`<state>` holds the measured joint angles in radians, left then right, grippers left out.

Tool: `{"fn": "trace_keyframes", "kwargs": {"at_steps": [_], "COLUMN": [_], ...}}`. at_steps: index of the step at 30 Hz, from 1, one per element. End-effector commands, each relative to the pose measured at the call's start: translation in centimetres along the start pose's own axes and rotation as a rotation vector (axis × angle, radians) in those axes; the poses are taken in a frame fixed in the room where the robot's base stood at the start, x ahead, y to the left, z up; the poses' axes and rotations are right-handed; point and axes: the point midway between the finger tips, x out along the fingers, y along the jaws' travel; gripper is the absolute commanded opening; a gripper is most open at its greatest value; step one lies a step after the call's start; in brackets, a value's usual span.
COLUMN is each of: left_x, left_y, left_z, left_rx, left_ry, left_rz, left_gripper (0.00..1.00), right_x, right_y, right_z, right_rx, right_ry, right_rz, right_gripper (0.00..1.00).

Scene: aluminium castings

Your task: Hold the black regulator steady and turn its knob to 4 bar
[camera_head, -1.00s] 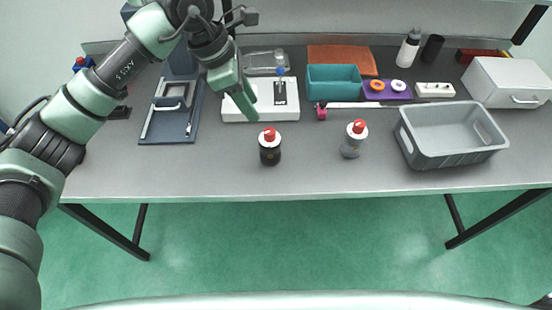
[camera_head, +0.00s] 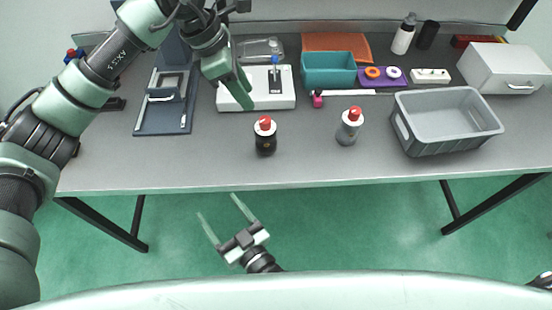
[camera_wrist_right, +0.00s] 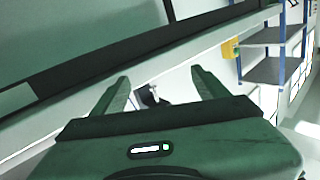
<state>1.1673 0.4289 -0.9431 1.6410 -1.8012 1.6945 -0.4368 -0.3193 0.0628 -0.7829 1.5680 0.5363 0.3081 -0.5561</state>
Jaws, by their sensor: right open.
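The black regulator (camera_head: 265,145) stands upright near the front edge of the table, left of centre. It has a white collar and a red knob (camera_head: 265,123) on top; its scale is too small to read. My left gripper (camera_head: 246,100) hangs behind it and slightly left, apart from it, above the white board; I cannot tell its jaw opening. My right gripper (camera_head: 217,205) is open and empty, in front of the table edge and apart from the regulator. Its spread fingers also show in the right wrist view (camera_wrist_right: 160,82), where no regulator is visible.
A similar grey regulator (camera_head: 348,132) with a red knob stands to the right. Around them are a grey crate (camera_head: 450,145), a teal bin (camera_head: 328,72), a white board (camera_head: 285,100) with a blue-topped lever and a dark blue fixture (camera_head: 150,125). The table between both regulators is clear.

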Motion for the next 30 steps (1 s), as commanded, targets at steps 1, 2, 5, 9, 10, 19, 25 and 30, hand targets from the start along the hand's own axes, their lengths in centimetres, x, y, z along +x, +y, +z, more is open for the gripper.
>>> {"fn": "trace_keyframes", "kwargs": {"at_steps": [1,2,5,9,10,19,25,30], "left_x": [0.0,0.0,0.0,0.0,0.0,0.0,0.0,0.0], "left_y": [0.0,0.0,0.0,0.0,0.0,0.0,0.0,0.0], "left_z": [0.0,0.0,0.0,0.0,0.0,0.0,0.0,0.0], "left_rx": [0.0,0.0,0.0,0.0,0.0,0.0,0.0,0.0], "left_ry": [0.0,0.0,0.0,0.0,0.0,0.0,0.0,0.0], "left_rz": [0.0,0.0,0.0,0.0,0.0,0.0,0.0,0.0], "left_gripper": [0.36,0.36,0.36,0.36,0.36,0.36,0.36,0.36], "right_x": [0.1,0.2,0.7,1.5,1.5,0.5,0.8,3.1], "right_y": [-0.6,-1.0,0.0,4.6,5.6,14.6,16.5,17.3], "right_z": [-1.6,-2.5,-4.8,-6.5,-6.8,-8.5,-8.8,-9.1], "right_rx": [0.01,0.014,0.013,-0.026,-0.035,-0.114,-0.129,-0.13], "right_ry": [0.035,0.056,0.097,0.104,0.104,0.069,0.058,0.06], "right_rz": [-0.003,-0.004,0.023,0.104,0.123,0.294,0.327,0.327], "right_gripper": [0.75,0.75,0.75,0.75,0.75,0.75,0.75,0.75]}}
